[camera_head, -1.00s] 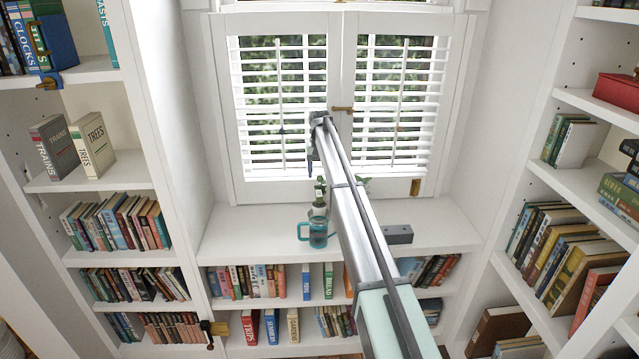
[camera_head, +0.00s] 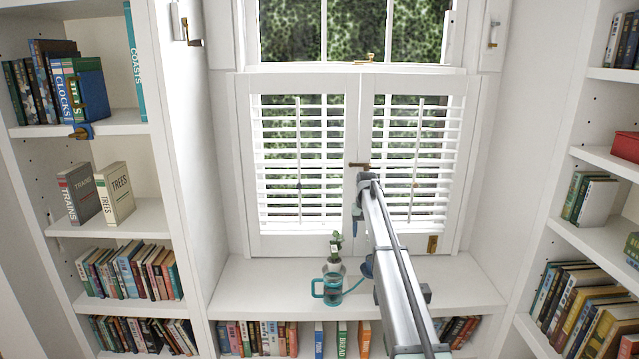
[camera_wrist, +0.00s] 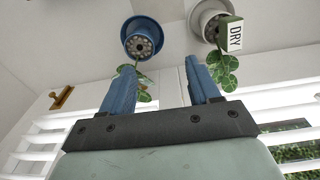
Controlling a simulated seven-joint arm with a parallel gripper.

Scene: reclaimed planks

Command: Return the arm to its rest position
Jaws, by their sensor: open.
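My arm reaches up from the lower right of the head view, its end in front of the shutters. My gripper (camera_head: 357,212) is small there, above the window sill (camera_head: 250,285). In the wrist view my gripper (camera_wrist: 160,66) has its two blue fingers apart with nothing held between them. A blue pot (camera_wrist: 142,27) with a leafy plant shows beyond the fingers, apart from them. In the head view the blue pot (camera_head: 367,268) is mostly hidden by my arm.
A teal watering can (camera_head: 328,290) and a pale potted plant (camera_head: 335,262) stand on the sill. The wrist view shows a "DRY" tag (camera_wrist: 233,36) at the pale pot. White shutters (camera_head: 300,170) are behind. Bookshelves flank both sides; the left sill is clear.

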